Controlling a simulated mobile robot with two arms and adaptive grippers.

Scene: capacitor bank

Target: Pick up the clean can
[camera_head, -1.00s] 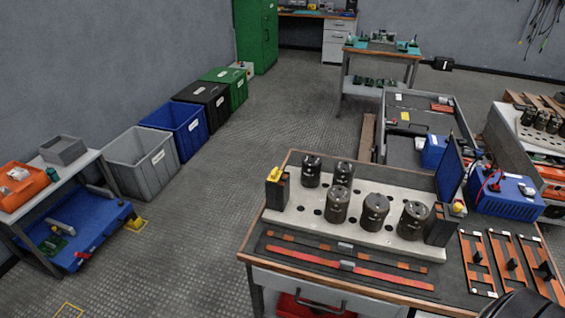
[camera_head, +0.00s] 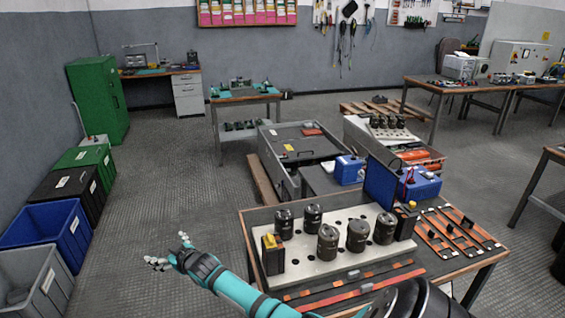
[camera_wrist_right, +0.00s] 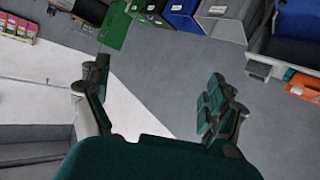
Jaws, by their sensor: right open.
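Several dark cylindrical cans stand upright on a pale perforated plate (camera_head: 305,265) on the workbench in the head view. They include a back-left can (camera_head: 284,224), a back can (camera_head: 312,216), a front-left can (camera_head: 327,242), a front-middle can (camera_head: 358,236) and a right can (camera_head: 384,228). I cannot tell which one is clean. My right gripper (camera_head: 166,250) is open and empty, left of the bench and apart from the cans. The right wrist view shows its spread fingers (camera_wrist_right: 155,88) with nothing between them. My left gripper is not in view.
Black-and-yellow end blocks (camera_head: 272,253) flank the plate. Orange strips (camera_head: 365,289) lie before it, orange-and-black bars (camera_head: 450,232) to its right. A blue upright panel (camera_head: 380,183) stands behind. Bins, including a blue bin (camera_head: 48,231), line the left wall. Open floor lies between.

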